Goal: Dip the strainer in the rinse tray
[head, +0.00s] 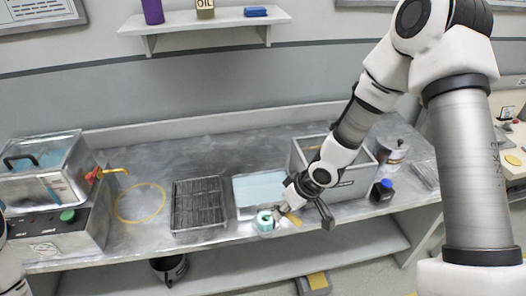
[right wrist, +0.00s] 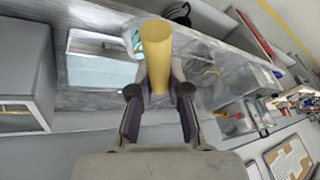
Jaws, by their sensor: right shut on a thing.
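The rinse tray (head: 238,203) is a shallow pale tray of light blue water on the metal counter; it also shows in the right wrist view (right wrist: 71,84). My right gripper (head: 281,211) is shut on the yellow handle (right wrist: 155,62) of the strainer. The strainer's teal-and-white round part (head: 265,222) shows at the tray's front edge in the head view. In the right wrist view it is mostly hidden behind the handle and fingers. I cannot tell its height above the counter. My left gripper is not in view.
A black wire rack (head: 198,204) stands left of the tray. A grey open bin (head: 350,182) stands right of it, beside a dark blue bottle (head: 382,190). A lidded tank (head: 45,170) and a yellow ring (head: 140,218) are at the left. The counter's front edge is close.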

